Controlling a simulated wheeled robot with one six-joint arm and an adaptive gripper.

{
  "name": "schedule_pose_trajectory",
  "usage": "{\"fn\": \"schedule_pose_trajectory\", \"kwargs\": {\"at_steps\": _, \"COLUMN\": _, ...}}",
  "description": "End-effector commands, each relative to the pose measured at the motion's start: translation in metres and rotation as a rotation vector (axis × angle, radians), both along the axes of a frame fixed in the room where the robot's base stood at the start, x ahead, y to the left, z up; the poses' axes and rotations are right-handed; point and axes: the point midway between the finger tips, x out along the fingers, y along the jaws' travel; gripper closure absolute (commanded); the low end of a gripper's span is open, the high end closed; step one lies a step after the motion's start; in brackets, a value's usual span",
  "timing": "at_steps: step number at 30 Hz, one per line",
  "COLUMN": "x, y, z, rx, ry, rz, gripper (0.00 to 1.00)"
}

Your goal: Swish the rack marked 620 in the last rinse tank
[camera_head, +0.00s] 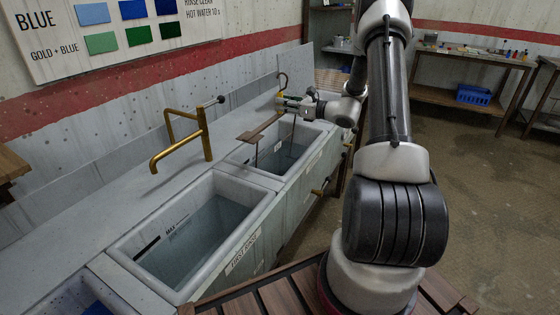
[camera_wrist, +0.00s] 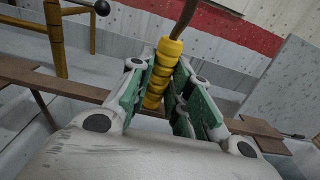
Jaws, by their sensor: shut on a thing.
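My gripper (camera_head: 284,102) is over the far tank (camera_head: 314,136) and shut on the yellow ribbed grip (camera_wrist: 161,76) of a rack. In the wrist view its green-padded fingers close on both sides of the grip. The rack's brown bar (camera_head: 259,129) runs below the gripper and also shows in the wrist view (camera_wrist: 62,86). Thin rods hang from the bar toward the far tank; how deep they reach is unclear. A dark hook (camera_head: 283,80) rises above the grip. No number on the rack is readable. The far tank's label is too small to read.
The nearer tank (camera_head: 137,247) is labelled FIRST RINSE and holds water below a MAX mark. A brass faucet (camera_head: 204,135) stands behind it. Another basin with something blue (camera_head: 97,309) is at lower left. A colour chart (camera_head: 105,30) hangs on the wall.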

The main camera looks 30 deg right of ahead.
Motion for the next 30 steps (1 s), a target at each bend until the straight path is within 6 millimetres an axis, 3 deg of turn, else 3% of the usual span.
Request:
{"fn": "schedule_pose_trajectory", "kwargs": {"at_steps": 10, "x": 0.003, "y": 0.002, "z": 0.001, "rx": 0.0, "ry": -0.003, "rz": 0.001, "gripper": 1.0}}
{"fn": "schedule_pose_trajectory", "kwargs": {"at_steps": 30, "x": 0.027, "y": 0.019, "z": 0.001, "rx": 0.0, "ry": -0.003, "rz": 0.001, "gripper": 1.0}}
